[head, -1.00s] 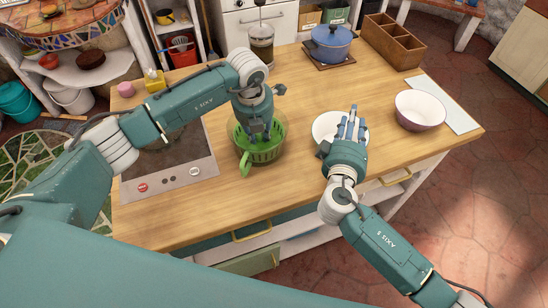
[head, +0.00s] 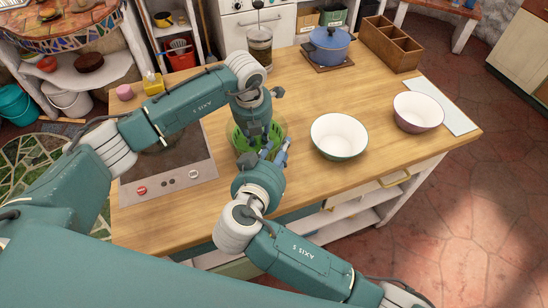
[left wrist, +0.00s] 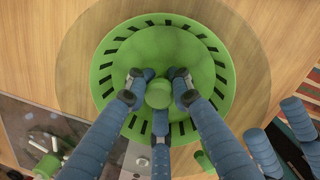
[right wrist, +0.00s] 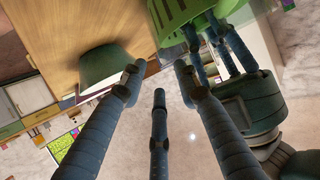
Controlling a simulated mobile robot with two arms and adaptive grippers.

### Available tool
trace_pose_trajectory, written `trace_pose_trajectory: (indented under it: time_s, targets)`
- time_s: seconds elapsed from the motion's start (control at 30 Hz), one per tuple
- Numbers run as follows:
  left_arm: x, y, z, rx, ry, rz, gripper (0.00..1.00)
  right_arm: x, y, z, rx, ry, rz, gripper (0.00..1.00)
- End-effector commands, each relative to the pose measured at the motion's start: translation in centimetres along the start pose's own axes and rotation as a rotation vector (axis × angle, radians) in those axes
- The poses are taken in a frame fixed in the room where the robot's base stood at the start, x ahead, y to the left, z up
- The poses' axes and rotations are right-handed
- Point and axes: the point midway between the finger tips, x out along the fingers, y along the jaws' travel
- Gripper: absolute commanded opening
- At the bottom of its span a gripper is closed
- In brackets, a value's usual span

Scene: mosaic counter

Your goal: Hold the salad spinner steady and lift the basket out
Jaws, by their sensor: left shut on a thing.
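The green slotted basket (left wrist: 215,52) has a round knob (left wrist: 158,94) at its centre in the left wrist view. My left gripper (left wrist: 158,88) reaches down inside it and is shut on the knob. A see-through spinner bowl (left wrist: 256,75) surrounds the basket; a green handle piece (left wrist: 47,166) shows at lower left. In the head view my arms largely cover the spinner. My right gripper (head: 276,153) is at the spinner's near right side, fingers spread. Its wrist view shows nothing between the fingers, with the basket (right wrist: 180,18) beyond them. Whether it touches the bowl cannot be told.
A white bowl (head: 339,134) stands right of the spinner, and a pinkish bowl (head: 418,111) farther right. A stove top (head: 170,165) is left. A blue pot (head: 329,44), French press (head: 260,45) and wooden box (head: 392,42) stand at the back. The right front counter is clear.

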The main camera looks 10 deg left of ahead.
Motion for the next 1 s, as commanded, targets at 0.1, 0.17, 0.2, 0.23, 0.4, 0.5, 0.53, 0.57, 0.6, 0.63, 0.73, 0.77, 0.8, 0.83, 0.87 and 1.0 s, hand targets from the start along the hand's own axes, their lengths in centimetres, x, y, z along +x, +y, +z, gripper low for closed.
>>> trace_pose_trajectory:
  time_s: [0.1, 0.17, 0.2, 0.23, 0.4, 0.5, 0.53, 0.57, 0.6, 0.63, 0.73, 0.77, 0.8, 0.83, 0.87, 1.0]
  targets:
    - [0.0, -0.1, 0.0, 0.000, -0.001, -0.001, 0.00, 2.5, 0.1, -0.1, -0.004, 0.004, 0.004, 0.32]
    - [0.0, -0.1, 0.0, 0.000, -0.001, -0.001, 0.00, 3.5, 0.1, -0.1, -0.004, 0.003, 0.003, 0.32]
    - [0.0, -0.1, 0.0, 0.000, -0.001, -0.001, 0.00, 4.1, 0.1, -0.1, -0.004, 0.003, 0.002, 0.32]
    - [0.0, -0.1, 0.0, 0.000, -0.001, -0.001, 0.00, 4.5, 0.1, -0.1, -0.003, 0.003, 0.003, 0.32]
    - [0.0, -0.1, 0.0, 0.001, -0.001, -0.001, 0.00, 6.2, 0.0, 0.0, -0.002, 0.002, 0.000, 0.32]
    - [0.0, -0.1, 0.0, 0.000, -0.001, -0.001, 0.00, 6.7, 0.0, 0.1, -0.002, 0.000, 0.001, 0.32]
    - [0.0, -0.1, 0.0, 0.000, -0.001, -0.001, 0.00, 6.8, 0.0, 0.1, -0.002, 0.000, 0.001, 0.32]
    - [0.0, -0.1, 0.0, 0.000, -0.001, -0.001, 0.00, 6.8, 0.0, 0.0, -0.002, 0.000, 0.000, 0.32]
    - [0.0, -0.1, 0.0, 0.000, -0.001, -0.001, 0.00, 6.8, 0.0, 0.0, -0.002, 0.000, 0.000, 0.32]
    - [0.0, -0.1, 0.0, 0.000, -0.001, -0.001, 0.00, 6.8, 0.0, 0.0, -0.002, 0.000, 0.000, 0.32]
    - [0.0, -0.1, 0.0, 0.000, -0.001, -0.001, 0.00, 6.8, 0.0, 0.0, -0.002, 0.000, 0.000, 0.32]
    - [0.0, 0.0, 0.0, 0.000, -0.001, -0.001, 0.00, 6.8, 0.0, 0.1, -0.002, 0.000, 0.000, 0.32]
    - [0.0, 0.0, 0.0, 0.000, -0.001, -0.001, 0.00, 6.8, 0.0, 0.1, -0.002, 0.000, 0.000, 0.30]
    - [0.0, 0.0, 0.0, 0.000, -0.001, -0.001, 0.00, 6.8, 0.0, 0.1, -0.002, 0.000, 0.000, 0.24]
    - [0.0, 0.0, 0.0, 0.000, -0.001, -0.001, 0.00, 6.8, 0.0, 0.1, -0.002, 0.000, 0.000, 0.18]
    - [0.0, 0.0, 0.0, 0.000, -0.001, -0.001, 0.00, 6.8, 0.0, 0.1, -0.002, -0.001, 0.000, 0.00]
